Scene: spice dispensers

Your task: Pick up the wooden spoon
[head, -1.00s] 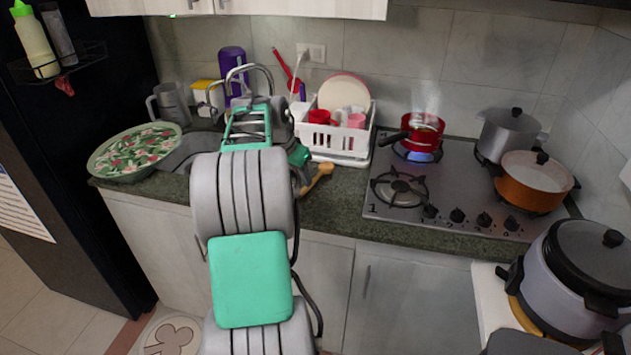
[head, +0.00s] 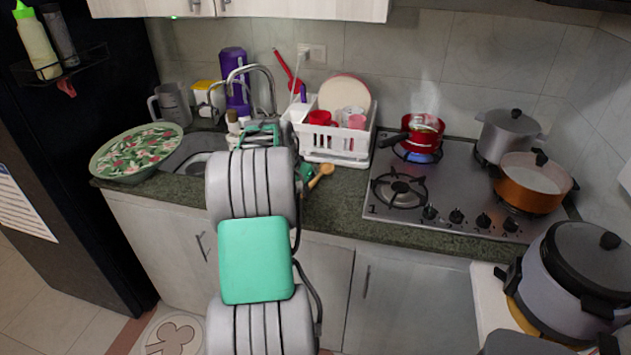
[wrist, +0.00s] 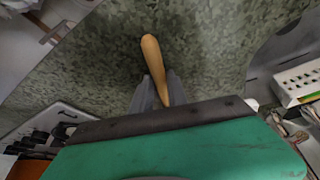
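The wooden spoon (head: 322,175) lies at the front part of the green counter, just right of my arm, with its lower end hidden in the head view. In the wrist view the light-brown spoon (wrist: 153,62) stretches from a rounded end down to my gripper (wrist: 162,92). The grey fingers sit on both sides of the spoon, close to it. The spoon's other end is hidden behind my wrist. I cannot tell whether the fingers touch the spoon. My arm hides the gripper in the head view.
A white dish rack (head: 340,143) stands just behind the spoon. The stove (head: 450,195) with a red pot (head: 424,130) over a lit flame is to the right. The sink (head: 190,155) and a patterned green tray (head: 137,153) are to the left. The counter right of the spoon is clear.

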